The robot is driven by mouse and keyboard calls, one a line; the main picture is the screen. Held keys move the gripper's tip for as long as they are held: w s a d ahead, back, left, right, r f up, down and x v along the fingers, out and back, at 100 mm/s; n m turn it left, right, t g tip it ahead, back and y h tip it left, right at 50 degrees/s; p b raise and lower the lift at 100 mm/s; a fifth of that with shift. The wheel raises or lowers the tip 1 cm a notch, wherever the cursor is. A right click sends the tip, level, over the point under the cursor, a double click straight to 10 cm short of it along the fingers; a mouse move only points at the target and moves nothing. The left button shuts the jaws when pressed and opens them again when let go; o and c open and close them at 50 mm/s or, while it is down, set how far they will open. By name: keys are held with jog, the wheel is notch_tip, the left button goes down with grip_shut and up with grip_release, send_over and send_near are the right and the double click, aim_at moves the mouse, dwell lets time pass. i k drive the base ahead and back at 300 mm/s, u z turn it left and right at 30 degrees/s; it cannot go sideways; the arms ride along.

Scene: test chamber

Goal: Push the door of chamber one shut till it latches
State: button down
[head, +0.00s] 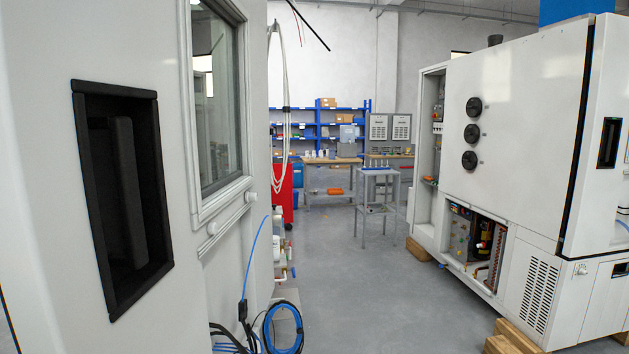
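A large white door panel (40,200) fills the left edge of the head view, very close. It has a black recessed handle (125,195) with an upright grip. Beside it on the right is a white chamber wall (250,150) with a framed window (217,105). I cannot tell from this view whether the door is ajar or latched. No label shows which chamber is number one. A second white chamber (510,130) stands at the right, with its own black-handled door (597,150) at the far right. My gripper is not in view.
A blue hose coil (283,328) and black cables lie on the floor by the left chamber. Wooden blocks (512,338) sit under the right chamber. A small grey table (378,195) stands farther back. The grey floor (350,280) between the chambers is clear.

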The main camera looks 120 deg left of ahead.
aim_at(190, 77)
jog(key=i, duration=0.8)
jog(key=u, duration=3.3)
jog(key=k, duration=0.8)
jog(key=u, duration=0.85)
jog(key=i, duration=0.5)
